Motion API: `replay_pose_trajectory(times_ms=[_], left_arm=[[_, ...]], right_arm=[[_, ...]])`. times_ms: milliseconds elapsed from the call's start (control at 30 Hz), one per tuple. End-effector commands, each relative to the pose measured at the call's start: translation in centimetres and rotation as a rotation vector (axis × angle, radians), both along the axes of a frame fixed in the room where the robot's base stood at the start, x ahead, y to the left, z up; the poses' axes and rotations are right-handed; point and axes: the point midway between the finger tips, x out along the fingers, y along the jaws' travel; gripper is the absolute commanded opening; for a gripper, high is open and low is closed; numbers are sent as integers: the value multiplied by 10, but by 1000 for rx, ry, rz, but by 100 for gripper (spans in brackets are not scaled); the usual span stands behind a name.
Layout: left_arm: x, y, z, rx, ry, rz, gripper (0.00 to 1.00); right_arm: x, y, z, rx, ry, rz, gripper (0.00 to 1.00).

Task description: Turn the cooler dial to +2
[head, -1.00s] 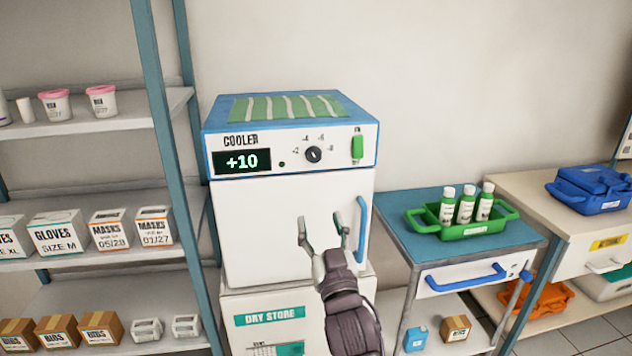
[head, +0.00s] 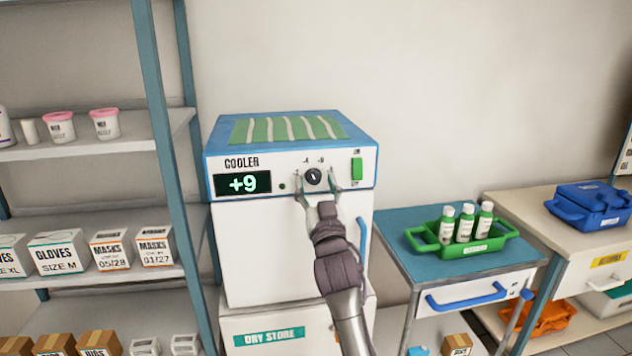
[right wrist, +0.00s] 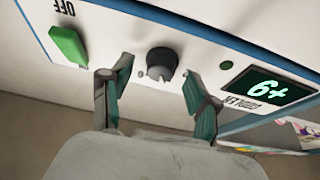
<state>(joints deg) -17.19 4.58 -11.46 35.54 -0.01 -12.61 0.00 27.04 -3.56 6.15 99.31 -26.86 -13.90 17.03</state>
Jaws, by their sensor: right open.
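The cooler (head: 260,240) is a white box with a blue rim and a control panel along its top front. Its black dial (head: 313,176) sits right of the display (head: 243,184), which reads +9. My right gripper (head: 317,182) is open, with one finger on each side of the dial. In the right wrist view, the dial (right wrist: 161,63) shows between and beyond the open fingertips (right wrist: 152,75), with gaps on both sides; the panel appears upside down there. Some dial markings are hidden by the fingers in the head view. My left gripper is not in view.
A green switch (head: 357,169) is right of the dial. A shelf post (head: 165,130) stands left of the cooler. A blue-topped cart (head: 390,222) with a green tray (head: 480,250) of bottles is at the right. The wall behind is bare.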

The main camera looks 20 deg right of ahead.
Motion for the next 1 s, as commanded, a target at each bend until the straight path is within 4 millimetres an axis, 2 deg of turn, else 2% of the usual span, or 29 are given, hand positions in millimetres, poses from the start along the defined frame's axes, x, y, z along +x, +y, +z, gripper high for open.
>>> replay_pose_trajectory(times_ms=[333,367,700,1000], left_arm=[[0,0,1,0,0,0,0],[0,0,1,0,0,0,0],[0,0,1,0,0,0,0],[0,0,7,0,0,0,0]], right_arm=[[4,-1,2,0,0,0,61],[4,-1,2,0,0,0,57],[4,-1,1,1,1,0,1],[4,-1,3,-36,9,1,0]])
